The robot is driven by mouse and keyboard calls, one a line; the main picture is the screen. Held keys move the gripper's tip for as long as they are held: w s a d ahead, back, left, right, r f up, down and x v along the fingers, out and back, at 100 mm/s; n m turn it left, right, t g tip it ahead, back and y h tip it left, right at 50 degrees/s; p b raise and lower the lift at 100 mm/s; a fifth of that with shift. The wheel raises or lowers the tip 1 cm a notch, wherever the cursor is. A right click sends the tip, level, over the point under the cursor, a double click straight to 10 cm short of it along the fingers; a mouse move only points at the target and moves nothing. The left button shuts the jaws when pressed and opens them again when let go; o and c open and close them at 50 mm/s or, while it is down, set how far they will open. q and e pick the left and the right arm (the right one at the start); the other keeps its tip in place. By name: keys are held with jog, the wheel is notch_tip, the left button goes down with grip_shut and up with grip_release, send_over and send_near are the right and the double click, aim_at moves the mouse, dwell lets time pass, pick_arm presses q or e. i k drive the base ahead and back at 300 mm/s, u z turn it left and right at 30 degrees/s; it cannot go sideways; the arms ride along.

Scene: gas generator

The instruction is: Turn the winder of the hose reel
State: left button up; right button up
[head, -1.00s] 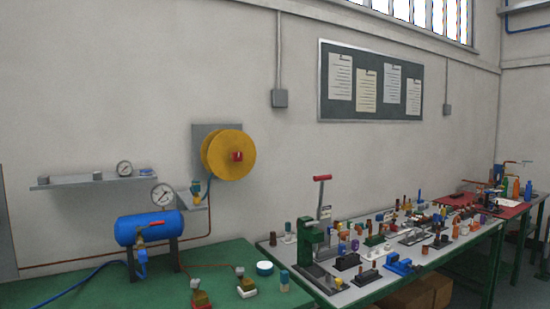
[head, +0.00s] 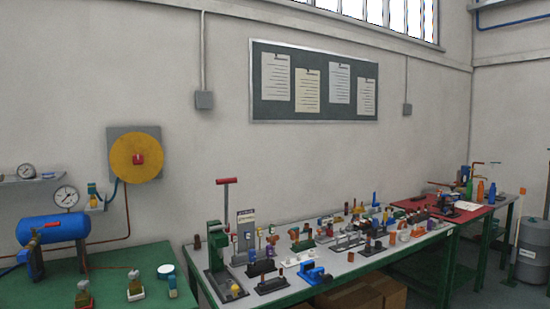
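The hose reel (head: 136,172) is a round yellow disc on a grey plate fixed to the wall, in the left part of the head view. A small red part (head: 138,159), which looks like its winder, sits at the disc's centre. A blue hose (head: 115,190) hangs from the reel's lower left side. Neither of my grippers shows in the head view, and nothing touches the reel.
A green table (head: 140,272) stands below the reel, with a blue tank (head: 55,229) and gauge (head: 67,196). A grey-topped bench (head: 215,280) crowded with small fittings and a red-handled press (head: 222,235) extends right. A grey cylinder (head: 530,250) stands far right.

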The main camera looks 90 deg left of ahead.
aim_at(138, 159)
jog(key=z, duration=0.6)
jog(key=i, duration=0.3)
jog(key=u, duration=2.5)
jog(key=i, duration=0.3)
jog(key=u, duration=2.35)
jog(key=k, duration=0.35)
jog(key=u, duration=0.5)
jog(key=i, duration=1.45)
jog(key=z, duration=0.5)
